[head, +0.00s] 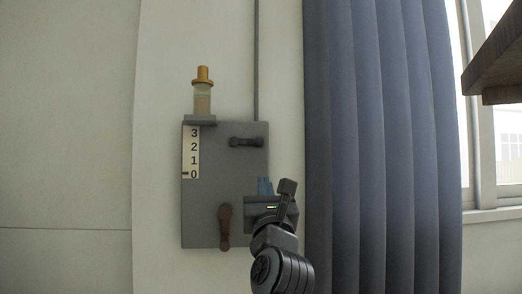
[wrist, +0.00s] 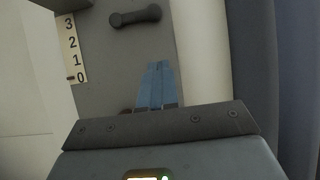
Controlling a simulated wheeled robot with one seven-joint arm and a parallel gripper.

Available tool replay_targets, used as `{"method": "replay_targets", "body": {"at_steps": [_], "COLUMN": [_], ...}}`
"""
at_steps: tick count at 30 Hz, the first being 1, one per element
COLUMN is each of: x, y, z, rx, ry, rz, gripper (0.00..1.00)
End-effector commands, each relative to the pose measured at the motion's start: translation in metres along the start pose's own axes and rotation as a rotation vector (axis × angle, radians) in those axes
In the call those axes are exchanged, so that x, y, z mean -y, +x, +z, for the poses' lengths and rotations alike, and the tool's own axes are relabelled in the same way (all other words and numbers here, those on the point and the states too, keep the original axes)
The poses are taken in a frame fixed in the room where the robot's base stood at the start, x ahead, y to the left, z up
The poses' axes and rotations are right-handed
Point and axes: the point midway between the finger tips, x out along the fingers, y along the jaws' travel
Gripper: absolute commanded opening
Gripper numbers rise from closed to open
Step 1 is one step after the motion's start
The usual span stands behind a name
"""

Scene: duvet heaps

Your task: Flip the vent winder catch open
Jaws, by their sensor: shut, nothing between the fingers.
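A grey winder panel (head: 225,215) is mounted on the pale wall and shows in the wrist view too (wrist: 110,65). A dark grey bar-shaped handle (head: 246,142) lies roughly level at its upper right; it also shows in the wrist view (wrist: 135,16). A reddish-brown lever (head: 225,228) hangs down at the panel's bottom. I cannot tell which of these is the catch. My gripper (head: 265,183) is in front of the panel's lower right, below the bar and right of the lever. Its blue fingers (wrist: 158,66) are shut and empty, apart from the bar in the picture.
A scale strip marked 3 to 0 (head: 190,153) runs down the panel's left side. A clear cylinder with an amber cap (head: 203,90) stands above it. A grey pipe (head: 256,60) rises from the panel. A blue-grey curtain (head: 380,150) hangs close on the right.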

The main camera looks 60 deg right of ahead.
Motion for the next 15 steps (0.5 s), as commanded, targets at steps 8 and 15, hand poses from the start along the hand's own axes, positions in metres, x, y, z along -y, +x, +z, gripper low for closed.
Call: {"method": "replay_targets", "body": {"at_steps": [8, 15], "x": [0.002, 0.001], "y": [0.045, 0.074], "z": [0.002, 0.018], "rx": [-0.001, 0.002], "ry": [-0.002, -0.001], "rz": [-0.003, -0.002], "gripper": [0.0, 0.0]}}
